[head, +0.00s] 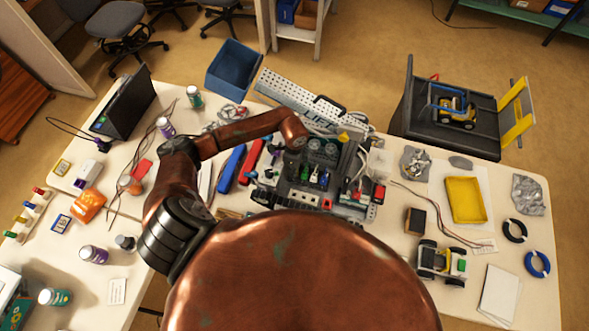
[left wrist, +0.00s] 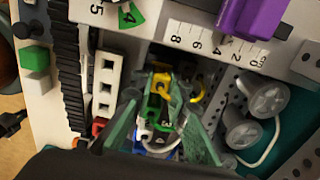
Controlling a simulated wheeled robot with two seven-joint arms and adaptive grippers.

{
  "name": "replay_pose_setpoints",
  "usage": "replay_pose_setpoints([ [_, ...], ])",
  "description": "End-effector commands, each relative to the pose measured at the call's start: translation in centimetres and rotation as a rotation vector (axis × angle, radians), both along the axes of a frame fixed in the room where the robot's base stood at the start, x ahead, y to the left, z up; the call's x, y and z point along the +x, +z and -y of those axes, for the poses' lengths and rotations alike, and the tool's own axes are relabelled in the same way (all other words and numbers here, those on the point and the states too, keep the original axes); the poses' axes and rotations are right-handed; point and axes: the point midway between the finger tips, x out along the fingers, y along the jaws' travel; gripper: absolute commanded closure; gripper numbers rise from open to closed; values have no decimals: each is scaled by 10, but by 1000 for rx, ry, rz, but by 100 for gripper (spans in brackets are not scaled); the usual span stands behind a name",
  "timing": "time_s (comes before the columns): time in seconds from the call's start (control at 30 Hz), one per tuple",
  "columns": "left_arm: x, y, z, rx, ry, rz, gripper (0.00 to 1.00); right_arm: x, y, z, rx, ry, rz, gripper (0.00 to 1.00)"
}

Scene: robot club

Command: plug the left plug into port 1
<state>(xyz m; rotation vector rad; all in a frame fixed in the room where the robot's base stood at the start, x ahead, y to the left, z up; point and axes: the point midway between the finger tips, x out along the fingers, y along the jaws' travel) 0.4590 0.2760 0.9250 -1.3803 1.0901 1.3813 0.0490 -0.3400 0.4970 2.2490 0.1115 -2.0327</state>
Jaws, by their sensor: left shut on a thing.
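My left gripper (head: 297,164) reaches down over the crowded electronics rig (head: 352,165) in the middle of the table. In the left wrist view its green fingers (left wrist: 161,100) close in on a small plug. A yellow plug part (left wrist: 163,84) and a green plug part (left wrist: 160,107) line up between them, with white and blue pieces below. I cannot tell exactly which part the fingers pinch. Blue (head: 313,177) and green (head: 324,180) plugs stand nearby in the head view. Port 1 cannot be made out. My right gripper is not in view.
A printed number scale (left wrist: 215,46) and a purple block (left wrist: 250,14) lie above the fingers. Grey knobs (left wrist: 268,97) stand to the right, and a white slotted strip (left wrist: 105,85) to the left. A yellow tray (head: 466,199) and a small wheeled robot (head: 441,262) sit at right.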

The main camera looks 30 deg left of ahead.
Motion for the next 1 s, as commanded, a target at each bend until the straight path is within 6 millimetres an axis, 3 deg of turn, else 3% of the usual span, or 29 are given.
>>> replay_pose_setpoints([
  [0.03,-2,-2,0,1,0,-3,100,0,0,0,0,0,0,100],
  [0.07,-2,-2,0,1,0,-3,84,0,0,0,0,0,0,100],
  [0.33,-1,-2,0,1,0,-2,66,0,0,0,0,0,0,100],
  [0.67,-1,0,0,1,0,-1,65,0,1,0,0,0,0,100],
  [1.0,0,19,0,1,0,-1,65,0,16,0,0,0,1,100],
])
